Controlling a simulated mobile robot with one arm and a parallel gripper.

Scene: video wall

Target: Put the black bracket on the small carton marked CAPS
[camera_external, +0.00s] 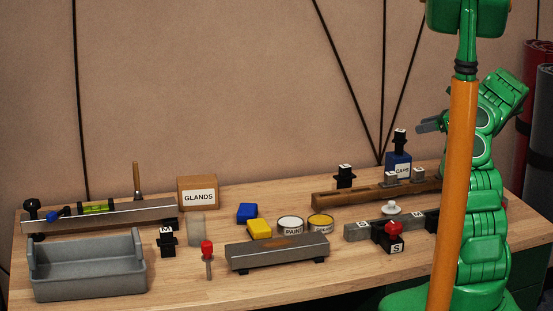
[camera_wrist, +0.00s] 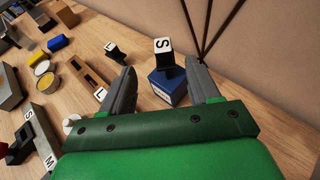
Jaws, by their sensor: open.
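The small blue carton marked CAPS (camera_external: 398,168) stands at the back right of the bench. A black bracket (camera_external: 400,142) with a white label stands upright on top of it. In the wrist view, this bracket (camera_wrist: 168,59) shows an S label and sits on the blue carton (camera_wrist: 167,88). My gripper (camera_external: 430,126) is open and empty, just right of the bracket in the external view. In the wrist view, the bracket is ahead between the two fingertips (camera_wrist: 161,68), apart from both. The carton's far sides are hidden.
Another black bracket (camera_external: 344,180) stands left of the carton, by a long wooden rail (camera_external: 330,199) with grey blocks. One more labelled black piece (camera_external: 167,241) stands at the left. Paint tins (camera_external: 290,226), a GLANDS box (camera_external: 198,193) and a grey bin (camera_external: 90,275) share the bench. The wall is close behind.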

